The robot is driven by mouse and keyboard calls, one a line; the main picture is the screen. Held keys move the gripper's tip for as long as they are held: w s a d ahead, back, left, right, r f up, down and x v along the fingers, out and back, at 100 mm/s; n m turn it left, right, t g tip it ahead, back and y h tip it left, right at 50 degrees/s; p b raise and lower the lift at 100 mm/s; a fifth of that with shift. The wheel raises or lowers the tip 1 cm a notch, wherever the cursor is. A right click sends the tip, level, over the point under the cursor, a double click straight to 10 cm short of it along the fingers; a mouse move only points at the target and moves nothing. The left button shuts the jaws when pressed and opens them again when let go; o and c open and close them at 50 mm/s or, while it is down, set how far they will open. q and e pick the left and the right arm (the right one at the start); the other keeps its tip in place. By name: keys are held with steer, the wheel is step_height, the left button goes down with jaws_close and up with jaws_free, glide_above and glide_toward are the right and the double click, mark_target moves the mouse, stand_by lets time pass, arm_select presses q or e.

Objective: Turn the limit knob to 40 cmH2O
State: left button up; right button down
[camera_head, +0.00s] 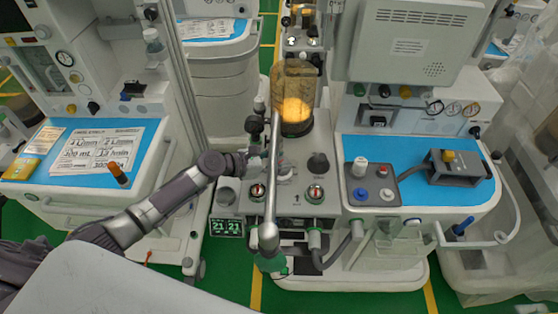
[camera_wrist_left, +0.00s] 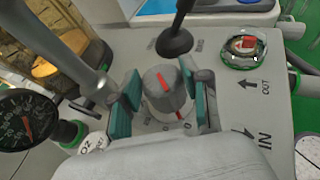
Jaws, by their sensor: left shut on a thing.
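The limit knob (camera_wrist_left: 163,92) is a grey round knob with a red line on its top, in the middle of the left wrist view. Its red line points toward the top of the picture, tilted slightly left. Another red mark shows low at its base; the scale around it is mostly hidden and unreadable. My left gripper (camera_wrist_left: 163,103) has its teal-padded fingers on both sides of the knob and is shut on it. In the head view, my left gripper (camera_head: 257,164) reaches the machine's panel from the left, partly behind a silver pole. My right gripper is in neither view.
The silver pole (camera_head: 271,185) stands close to my left gripper. A black-stemmed knob (camera_wrist_left: 175,40) and a round port (camera_wrist_left: 243,47) share the panel. A pressure gauge (camera_wrist_left: 28,118) is at left. The amber bellows canister (camera_head: 294,95) stands behind. A blue-topped cart (camera_head: 140,160) is at left.

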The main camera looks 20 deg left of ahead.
arm_select(q)
steer(key=shift+w+a+f+m+g+h+b, duration=0.15)
steer(key=shift+m+g+h+b, duration=0.5)
steer(key=shift+b, duration=0.7)
steer(key=shift+w+d+f+m+g+h+b, duration=0.15)
steer(key=shift+m+g+h+b, duration=0.45)
steer(key=shift+b, duration=0.7)
steer(key=shift+s+a+r+m+g+h+b, duration=0.1)
steer(key=shift+r+m+g+h+b, duration=0.15)
steer(key=shift+m+g+b, duration=0.65)
steer(key=o, duration=1.1)
steer(key=shift+o, duration=0.2)
steer(key=shift+a, duration=0.1)
steer(key=v, duration=1.2)
steer(key=shift+r, duration=0.1)
